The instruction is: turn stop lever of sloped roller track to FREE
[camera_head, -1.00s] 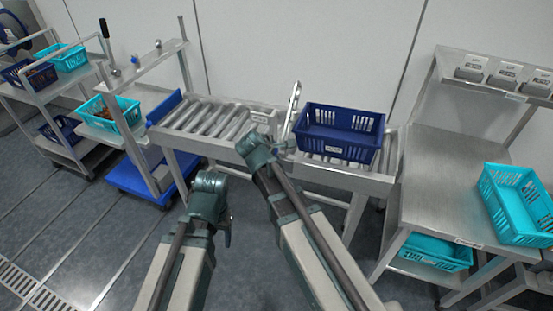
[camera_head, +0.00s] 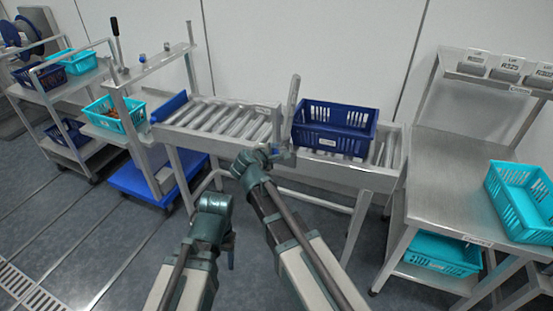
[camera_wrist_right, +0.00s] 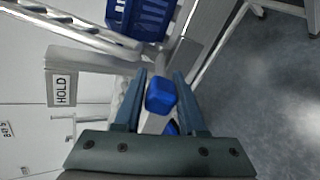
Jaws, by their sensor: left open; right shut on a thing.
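The sloped roller track (camera_head: 180,133) runs across the middle of the head view. An upright grey stop plate (camera_head: 293,100) stands at its front side, just left of a dark blue crate (camera_head: 340,142) on the rollers. My right gripper (camera_head: 272,153) is at the track's front rail below this plate. In the right wrist view its jaws are shut on the blue lever grip (camera_wrist_right: 161,95). A HOLD label (camera_wrist_right: 62,89) shows left of the jaws; no FREE label is readable. My left gripper (camera_head: 230,258) is open and empty, low in front of the track.
A steel table (camera_head: 455,170) with a turquoise crate (camera_head: 515,238) stands at right. A cart and stand with turquoise crates (camera_head: 90,118) are at left, with a blue dolly (camera_head: 125,180) on the floor. The floor before the track is open.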

